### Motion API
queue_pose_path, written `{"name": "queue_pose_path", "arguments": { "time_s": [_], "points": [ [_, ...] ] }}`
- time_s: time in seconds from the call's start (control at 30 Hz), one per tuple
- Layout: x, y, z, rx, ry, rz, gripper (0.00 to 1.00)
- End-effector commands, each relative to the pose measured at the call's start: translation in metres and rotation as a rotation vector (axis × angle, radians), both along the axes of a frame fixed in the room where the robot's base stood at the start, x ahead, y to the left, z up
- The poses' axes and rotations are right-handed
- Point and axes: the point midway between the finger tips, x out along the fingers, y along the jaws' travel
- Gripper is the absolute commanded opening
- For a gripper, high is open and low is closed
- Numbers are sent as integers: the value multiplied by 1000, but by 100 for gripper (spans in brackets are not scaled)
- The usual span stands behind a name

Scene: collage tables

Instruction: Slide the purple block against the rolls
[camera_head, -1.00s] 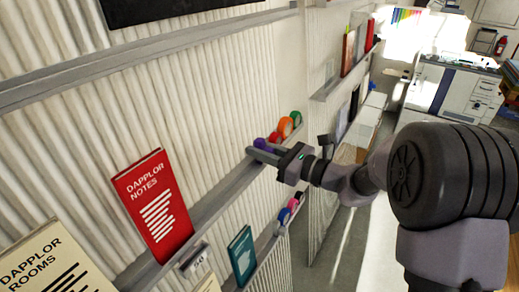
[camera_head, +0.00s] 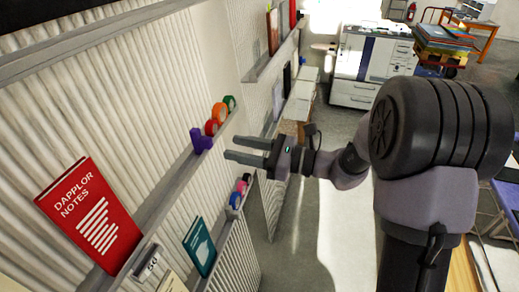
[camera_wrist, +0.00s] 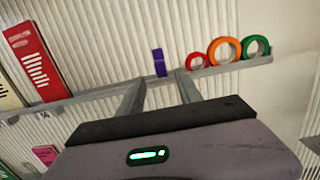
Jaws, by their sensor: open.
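The purple block (camera_head: 200,140) stands on a narrow wall shelf, left of the rolls. The small red roll (camera_head: 211,127), the orange roll (camera_head: 220,112) and the green roll (camera_head: 230,102) stand in a row further along the shelf. In the wrist view a gap shows between the purple block (camera_wrist: 159,62) and the red roll (camera_wrist: 195,62); the orange roll (camera_wrist: 222,50) and green roll (camera_wrist: 255,47) follow to the right. My gripper (camera_head: 232,147) is open and empty, its fingers pointing at the shelf, apart from the block. In the wrist view the block appears between the fingertips (camera_wrist: 160,80).
A red book (camera_head: 92,215) leans on the same shelf (camera_head: 165,205) to the left. A teal book (camera_head: 199,246) and several small rolls (camera_head: 239,192) sit on a lower shelf.

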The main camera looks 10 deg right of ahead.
Motion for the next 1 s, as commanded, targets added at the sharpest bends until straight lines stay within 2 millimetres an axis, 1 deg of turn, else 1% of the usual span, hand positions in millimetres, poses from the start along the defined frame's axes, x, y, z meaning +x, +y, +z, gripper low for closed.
{"name": "queue_pose_path", "arguments": {
  "time_s": [0.03,0.1,0.23,0.37,0.57,0.63,0.67,0.7,0.77,0.8,0.9,1.0],
  "points": [
    [-4,-14,1,0,0,-6,42],
    [-11,-29,1,0,0,-4,42],
    [-19,-48,0,0,0,-2,42],
    [-22,-54,0,0,0,0,42],
    [-23,-54,0,0,0,0,42],
    [-24,-51,2,24,40,-2,28],
    [-27,-47,5,62,104,-8,22],
    [-34,-39,9,145,244,-20,14],
    [-48,-24,15,308,531,-51,3],
    [-58,-16,16,417,724,-78,0],
    [-84,-1,11,637,1125,-141,0],
    [-99,6,2,754,1335,-186,0]
  ]
}}
